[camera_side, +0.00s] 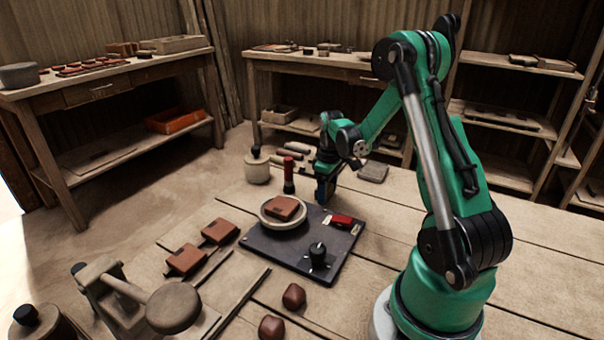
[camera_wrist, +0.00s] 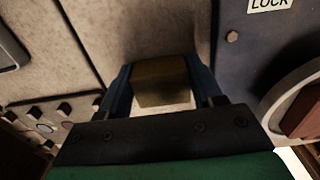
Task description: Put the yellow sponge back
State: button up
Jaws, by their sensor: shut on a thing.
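In the side view the sponge is hidden by the gripper.
The plate carries a round dish (camera_side: 270,220) with a brown tile (camera_side: 284,208), a red switch (camera_side: 342,220) and a black knob (camera_side: 318,255). A red-and-black upright handle (camera_side: 289,175) stands close left of my gripper. A grey block (camera_side: 372,172) lies to the right. A lidded pot (camera_side: 257,168) stands behind.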

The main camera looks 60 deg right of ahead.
jog(key=o, duration=1.3)
jog(key=shift+f, duration=0.1)
jog(key=shift+o, duration=0.2)
notch_tip(320, 180, up, 12)
jog(key=a+r+t, duration=0.1)
jog(key=a+t, duration=0.6)
jog(key=a, duration=1.7)
jog(key=shift+s+r, duration=0.2)
jog(key=shift+r, duration=0.15)
